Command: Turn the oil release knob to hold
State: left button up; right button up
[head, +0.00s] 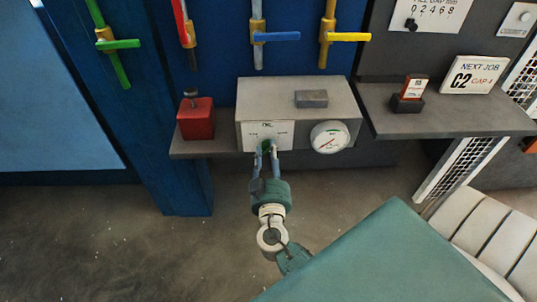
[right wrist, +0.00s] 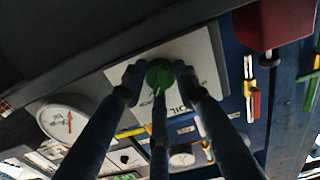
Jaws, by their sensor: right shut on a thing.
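The green oil release knob (head: 266,146) sits on a white label plate (head: 284,131) on the front of a grey box (head: 290,95). The plate reads OIL at the top; its smaller words are too small to read. My right gripper (head: 266,150) reaches the box from the front, its fingers shut on the knob. In the right wrist view, the round green knob (right wrist: 160,74) is between the dark fingertips (right wrist: 160,78), against the plate. The fingers hide part of the knob, and I cannot tell its pointer direction. My left gripper is not in view.
A round gauge (head: 329,137) is right of the plate. A red block (head: 195,118) stands left of the box. A grey shelf (head: 450,122) with a card holder (head: 409,95) and a NEXT JOB sign (head: 476,75) is at right. Coloured valve handles (head: 276,37) hang above. The floor is clear.

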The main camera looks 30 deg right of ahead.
jog(key=shift+f+n+b, duration=0.4)
jog(key=shift+n+b, duration=0.5)
jog(key=shift+n, duration=0.3)
jog(key=shift+s+n+b, duration=0.1)
jog(key=shift+n+b, duration=0.35)
jog(key=shift+n, duration=0.45)
jog(key=shift+d+r+n+b, duration=0.1)
jog(key=shift+n+b, duration=0.1)
jog(key=shift+n, duration=2.95)
jog(key=shift+r+n+b, duration=0.1)
jog(key=shift+n+b, duration=0.05)
jog(key=shift+n, duration=3)
jog(key=o, duration=1.1)
jog(key=shift+d+r, duration=0.1)
